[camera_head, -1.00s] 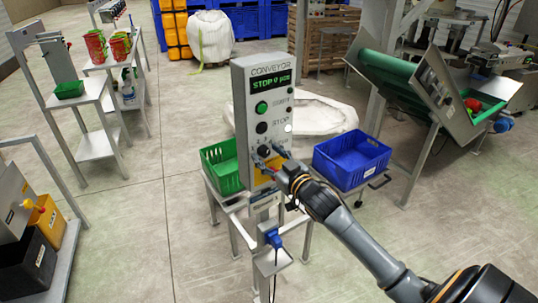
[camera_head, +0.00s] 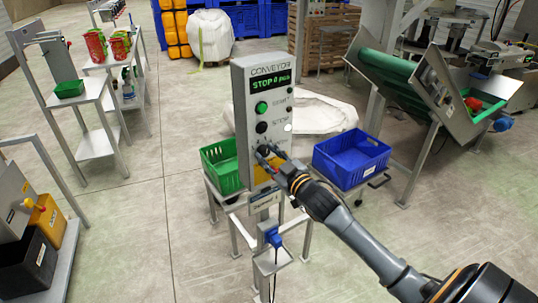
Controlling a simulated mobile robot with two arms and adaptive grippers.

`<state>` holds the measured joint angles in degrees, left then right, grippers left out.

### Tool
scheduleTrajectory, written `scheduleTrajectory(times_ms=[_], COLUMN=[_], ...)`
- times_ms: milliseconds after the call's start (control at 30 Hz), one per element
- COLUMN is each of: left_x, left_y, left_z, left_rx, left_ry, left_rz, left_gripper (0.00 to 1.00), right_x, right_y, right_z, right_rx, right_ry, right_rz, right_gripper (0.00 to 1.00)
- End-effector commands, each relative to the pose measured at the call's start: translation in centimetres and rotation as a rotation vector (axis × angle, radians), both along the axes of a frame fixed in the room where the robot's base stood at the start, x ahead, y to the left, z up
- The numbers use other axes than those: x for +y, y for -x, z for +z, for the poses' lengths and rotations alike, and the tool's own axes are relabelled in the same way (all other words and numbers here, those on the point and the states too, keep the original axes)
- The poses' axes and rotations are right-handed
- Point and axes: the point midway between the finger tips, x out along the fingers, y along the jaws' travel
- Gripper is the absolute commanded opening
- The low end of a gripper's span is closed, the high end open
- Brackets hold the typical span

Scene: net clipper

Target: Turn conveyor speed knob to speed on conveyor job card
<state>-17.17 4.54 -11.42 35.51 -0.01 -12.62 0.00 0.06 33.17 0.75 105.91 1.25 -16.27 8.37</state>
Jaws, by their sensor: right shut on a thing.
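The grey conveyor control box (camera_head: 240,100) stands upright on a post in the middle of the head view. Its green display (camera_head: 271,83) reads "STOP" and a small number I cannot read surely. Below are a green start button (camera_head: 261,107) and a dark stop button (camera_head: 261,127). My right gripper (camera_head: 267,155) is at the lower front of the box, shut on the speed knob. The fingers hide the knob and its scale. A yellow card or label (camera_head: 262,173) shows partly behind the gripper; its text is not readable. My left gripper is not in view.
A green crate (camera_head: 221,168) stands left of the post and a blue crate (camera_head: 350,160) right of it. A blue plug-like part (camera_head: 272,237) sits lower on the post. A green conveyor belt (camera_head: 390,72) is at the back right.

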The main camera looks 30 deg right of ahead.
Motion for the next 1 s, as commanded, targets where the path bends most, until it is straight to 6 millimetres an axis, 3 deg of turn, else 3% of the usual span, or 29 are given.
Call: scheduleTrajectory(times_ms=[1000], left_x=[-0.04], left_y=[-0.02], left_z=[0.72], left_rx=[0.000], left_ry=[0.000], left_rz=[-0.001], left_gripper=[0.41], right_x=[0.13], right_y=[-0.01], right_z=[-0.12], right_rx=[0.008], right_ry=[0.939], right_rz=[0.001], right_gripper=[0.00])
